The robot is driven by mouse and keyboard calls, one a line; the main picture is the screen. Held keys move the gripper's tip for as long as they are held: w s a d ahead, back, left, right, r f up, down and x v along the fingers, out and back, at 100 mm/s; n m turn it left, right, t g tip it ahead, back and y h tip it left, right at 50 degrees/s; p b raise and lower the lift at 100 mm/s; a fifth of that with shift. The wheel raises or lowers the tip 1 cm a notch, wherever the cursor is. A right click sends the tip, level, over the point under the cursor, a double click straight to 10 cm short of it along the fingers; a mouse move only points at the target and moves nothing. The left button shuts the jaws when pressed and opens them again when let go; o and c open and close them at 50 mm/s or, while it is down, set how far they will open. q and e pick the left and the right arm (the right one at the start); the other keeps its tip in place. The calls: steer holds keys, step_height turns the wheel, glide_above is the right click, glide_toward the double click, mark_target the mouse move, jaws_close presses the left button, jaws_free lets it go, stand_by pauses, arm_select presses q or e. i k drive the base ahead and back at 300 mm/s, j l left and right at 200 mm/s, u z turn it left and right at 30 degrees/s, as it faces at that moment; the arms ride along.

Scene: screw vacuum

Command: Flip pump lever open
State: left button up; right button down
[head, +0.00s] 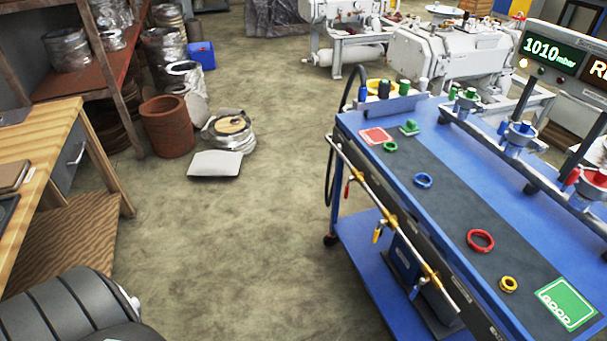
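A blue cart (345,118) stands at the right with a dark mat on top. A metal pipe (365,189) with brass fittings runs along its left side. A dark and blue boxy unit (405,262), possibly the pump, sits below the pipe on the lower shelf. Neither of my grippers is in view.
Colored rings, including a red one (480,240), lie on the mat near a green GOOD card (567,303). A display (550,52) reads 1010 mbar. A wooden desk (45,165) stands left. A dark ribbed shape fills the lower left corner. The middle floor (230,250) is clear.

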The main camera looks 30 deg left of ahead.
mark_target(350, 180)
steer(key=i+u, duration=0.15)
steer(key=u, duration=0.25)
steer(key=i+u, duration=0.1)
steer(key=u, duration=0.3)
